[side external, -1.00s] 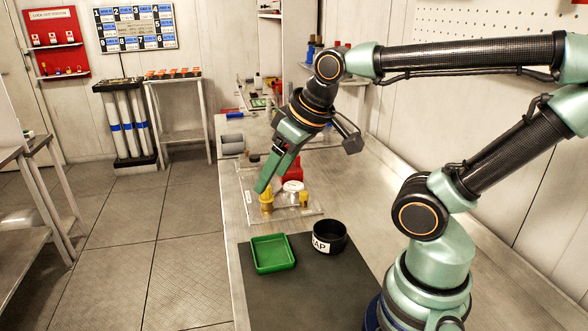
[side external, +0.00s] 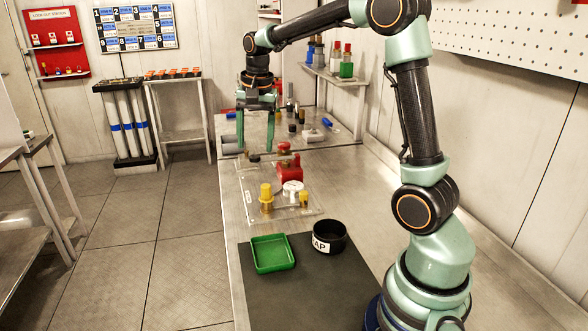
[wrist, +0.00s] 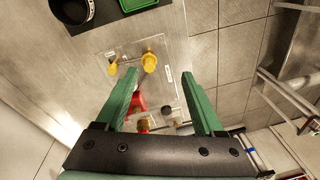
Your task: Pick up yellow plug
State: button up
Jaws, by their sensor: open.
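Two yellow pieces stand on a clear plate (side external: 248,187) on the bench. The taller yellow plug (side external: 266,196) is at the plate's left front, and a smaller yellow piece (side external: 304,199) is to its right. In the wrist view the larger one (wrist: 149,62) and the other yellow piece (wrist: 113,68) stand near the top of the plate. My gripper (side external: 256,146) points down, open and empty, over the bench beyond the plate, apart from both. In the wrist view its two green fingers (wrist: 165,80) are spread wide.
A white round part (side external: 292,187) and a red block (side external: 290,168) share the plate. A green tray (side external: 293,262) and a black bowl (side external: 330,236) are on the dark mat (side external: 300,300) in front. Small parts and a shelf with bottles (side external: 345,73) lie farther back.

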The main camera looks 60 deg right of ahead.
aim_at(266, 185)
jog(key=w+d+f+m+g, duration=0.2)
jog(key=w+d+f+m, duration=0.1)
jog(key=d+f+m, duration=0.3)
jog(key=shift+n, duration=0.5)
jog(key=f, duration=1.2)
jog(key=shift+s+d+f, duration=0.15)
jog(key=shift+d, duration=0.25)
grip_shut()
